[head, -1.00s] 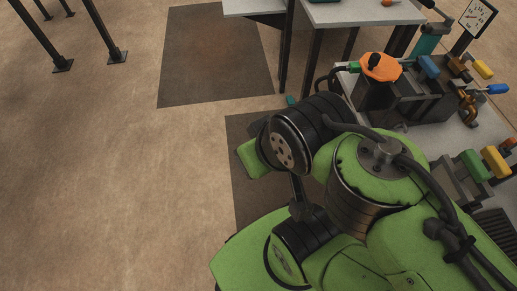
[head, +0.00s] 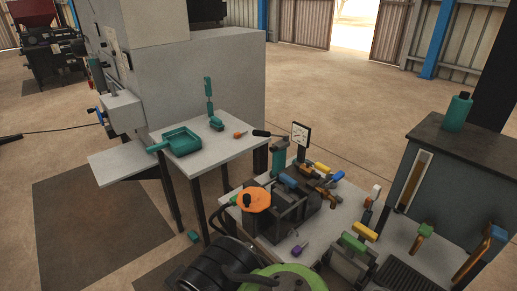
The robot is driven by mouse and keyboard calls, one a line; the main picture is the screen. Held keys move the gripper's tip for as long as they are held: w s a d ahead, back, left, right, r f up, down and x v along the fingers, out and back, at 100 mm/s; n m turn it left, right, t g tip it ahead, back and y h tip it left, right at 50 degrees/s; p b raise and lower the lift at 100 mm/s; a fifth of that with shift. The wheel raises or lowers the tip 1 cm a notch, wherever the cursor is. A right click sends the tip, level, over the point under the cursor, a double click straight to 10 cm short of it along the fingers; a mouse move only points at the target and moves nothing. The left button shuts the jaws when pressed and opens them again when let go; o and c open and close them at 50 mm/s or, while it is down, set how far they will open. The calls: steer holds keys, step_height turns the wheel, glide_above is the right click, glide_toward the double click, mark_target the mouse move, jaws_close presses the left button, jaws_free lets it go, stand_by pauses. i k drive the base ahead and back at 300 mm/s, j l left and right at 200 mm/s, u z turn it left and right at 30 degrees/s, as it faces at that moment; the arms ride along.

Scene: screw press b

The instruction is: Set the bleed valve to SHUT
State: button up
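No label marks the bleed valve legibly, so I cannot tell which handle is its own. A dark block (head: 292,207) on a light bench carries an orange handwheel (head: 257,200), a blue handle (head: 288,181) and brass fittings with yellow-ended levers (head: 322,168). A dial gauge (head: 300,134) stands behind it. Nearer are a green handle (head: 352,243) and a yellow handle (head: 365,231), side by side. Lever settings are too small to read. Part of my arm shows at the bottom edge; my gripper is out of view.
A light side table (head: 205,160) holds a teal tray (head: 182,140), a brush and a small orange item. A purple item (head: 299,248) lies on the bench. A dark cabinet (head: 450,180) with a teal bottle (head: 457,112) stands right. Open floor lies left.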

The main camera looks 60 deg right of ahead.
mark_target(321, 167)
steer(key=z, duration=2.4)
steer(key=i+j+u, duration=0.1)
steer(key=u, duration=0.3)
steer(key=i+u, duration=0.55)
steer(key=u, duration=0.25)
steer(key=i+l+u, duration=0.15)
steer(key=u, duration=0.3)
steer(key=i, duration=0.05)
